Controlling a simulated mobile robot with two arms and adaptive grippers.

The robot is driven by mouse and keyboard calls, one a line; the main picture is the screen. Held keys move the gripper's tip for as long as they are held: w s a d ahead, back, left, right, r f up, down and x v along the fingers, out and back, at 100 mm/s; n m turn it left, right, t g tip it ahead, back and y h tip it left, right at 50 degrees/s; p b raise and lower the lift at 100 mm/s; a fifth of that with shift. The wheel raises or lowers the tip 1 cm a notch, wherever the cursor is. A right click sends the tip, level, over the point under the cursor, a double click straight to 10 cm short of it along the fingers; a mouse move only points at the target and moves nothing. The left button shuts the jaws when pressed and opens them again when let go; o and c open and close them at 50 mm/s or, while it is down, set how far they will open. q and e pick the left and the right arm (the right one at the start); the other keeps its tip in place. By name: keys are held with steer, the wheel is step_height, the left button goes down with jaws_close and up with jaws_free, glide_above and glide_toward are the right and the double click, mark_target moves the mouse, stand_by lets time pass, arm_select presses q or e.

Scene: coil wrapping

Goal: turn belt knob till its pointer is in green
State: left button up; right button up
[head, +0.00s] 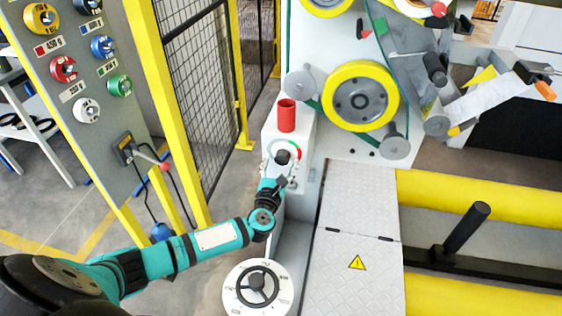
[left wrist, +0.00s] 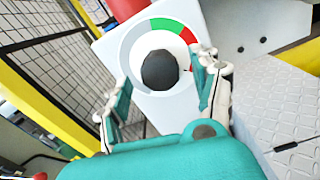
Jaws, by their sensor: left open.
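The belt knob (left wrist: 160,70) is dark and round, on a pale panel face in the left wrist view. A dial ring around it has grey, green (left wrist: 168,24) and red stretches, with green at the top and red at the right. I cannot make out the knob's pointer. In the head view the knob (head: 283,157) is small and partly crowded by my gripper. My left gripper (left wrist: 160,78) is open, with one finger on each side of the knob; a gap shows between fingers and knob. My right gripper is not in view.
A red cylinder (head: 287,115) stands just behind the dial. A handwheel (head: 258,287) is nearer the front. A yellow-rimmed wheel (head: 360,96) and belt rise at the right.

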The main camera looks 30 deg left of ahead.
arm_select(q)
steer(key=shift+w+a, duration=0.15)
steer(key=shift+w, duration=0.5)
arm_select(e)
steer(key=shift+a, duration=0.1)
arm_select(q)
steer(key=c, duration=1.2)
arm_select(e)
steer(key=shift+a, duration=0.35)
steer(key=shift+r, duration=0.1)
